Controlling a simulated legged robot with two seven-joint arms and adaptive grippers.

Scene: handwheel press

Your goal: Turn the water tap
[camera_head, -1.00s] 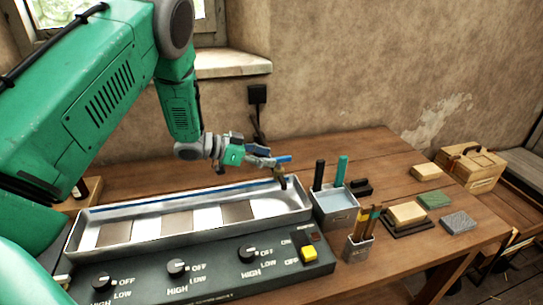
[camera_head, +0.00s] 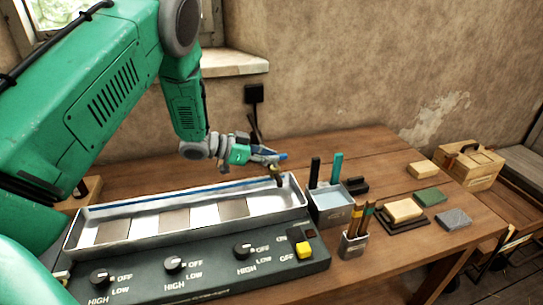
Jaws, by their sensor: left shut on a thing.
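My right gripper is not in view.
The metal trough (camera_head: 72,236) holds several flat plates. Right of the tap are a grey water container (camera_head: 331,215), a tool cup (camera_head: 352,246) and several stones. A wooden box (camera_head: 472,168) stands farther right.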

